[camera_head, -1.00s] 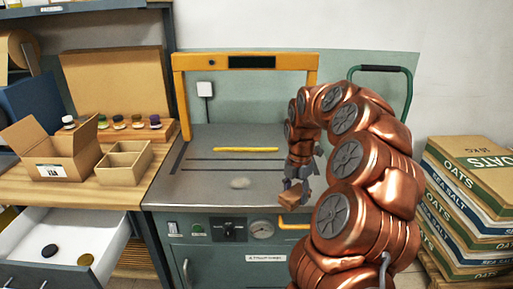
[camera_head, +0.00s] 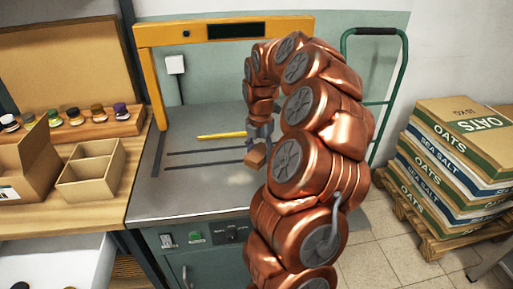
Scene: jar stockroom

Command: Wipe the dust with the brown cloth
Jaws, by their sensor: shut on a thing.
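My gripper (camera_head: 262,142) is shut on the brown cloth (camera_head: 255,157), which hangs as a small bundle just below the fingers. The dust (camera_head: 241,177) shows as a pale smudge on the grey metal top of the machine (camera_head: 190,198). The cloth is close beside the dust, up and to its right in the picture. I cannot tell whether the cloth touches the metal top. My arm hides the right part of the top.
A yellow stick (camera_head: 221,136) lies behind the dust, under the orange frame (camera_head: 144,75). On the left, a wooden bench (camera_head: 75,217) bears an open carton (camera_head: 32,168), a divided box (camera_head: 91,172) and several jars. Stacked sacks (camera_head: 450,165) stand on a pallet at right.

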